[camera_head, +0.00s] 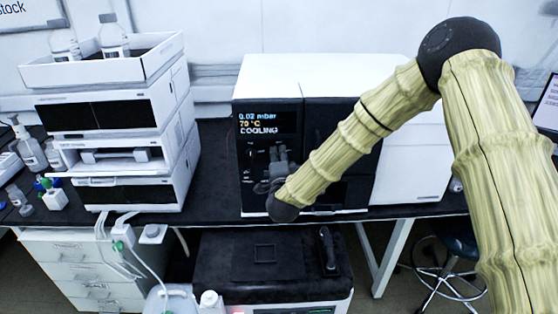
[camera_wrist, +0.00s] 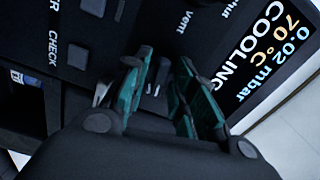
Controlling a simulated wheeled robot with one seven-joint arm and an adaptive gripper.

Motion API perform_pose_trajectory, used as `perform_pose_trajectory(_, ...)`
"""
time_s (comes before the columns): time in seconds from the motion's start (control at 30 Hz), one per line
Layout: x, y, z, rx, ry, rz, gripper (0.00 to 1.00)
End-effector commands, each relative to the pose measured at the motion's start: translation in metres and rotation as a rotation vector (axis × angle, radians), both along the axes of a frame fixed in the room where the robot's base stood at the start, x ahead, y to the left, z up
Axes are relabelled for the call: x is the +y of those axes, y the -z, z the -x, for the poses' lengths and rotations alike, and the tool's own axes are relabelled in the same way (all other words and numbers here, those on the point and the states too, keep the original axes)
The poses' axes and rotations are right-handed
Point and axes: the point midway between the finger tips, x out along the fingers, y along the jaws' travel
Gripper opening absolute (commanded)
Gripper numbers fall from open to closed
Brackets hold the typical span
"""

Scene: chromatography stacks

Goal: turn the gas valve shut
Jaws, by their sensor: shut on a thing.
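The black front panel (camera_head: 258,150) of the white instrument carries a display reading 0.02 mbar, 70 °C, COOLING. My gripper (camera_head: 277,172) is up against this panel, below the display. In the wrist view my gripper (camera_wrist: 160,65) has its teal-padded fingers close together at the panel, near the labels "Vent" and a partly cut-off "hut". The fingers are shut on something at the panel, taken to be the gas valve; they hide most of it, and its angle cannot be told. A small pale piece (camera_wrist: 102,93) shows beside the left finger.
Panel buttons (camera_wrist: 78,53) sit left of the fingers. A stack of white modules (camera_head: 115,115) with bottles in its top tray stands left on the dark bench (camera_head: 215,150). A black-topped unit (camera_head: 215,265) stands below the bench. A stool (camera_head: 455,265) is at lower right.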

Motion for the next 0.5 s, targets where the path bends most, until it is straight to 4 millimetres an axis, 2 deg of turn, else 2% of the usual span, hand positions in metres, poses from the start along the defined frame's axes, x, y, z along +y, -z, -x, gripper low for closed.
perform_pose_trajectory(0.5, 0.0004, 0.0028, 0.0004, -0.001, 0.0, 0.481, 0.02)
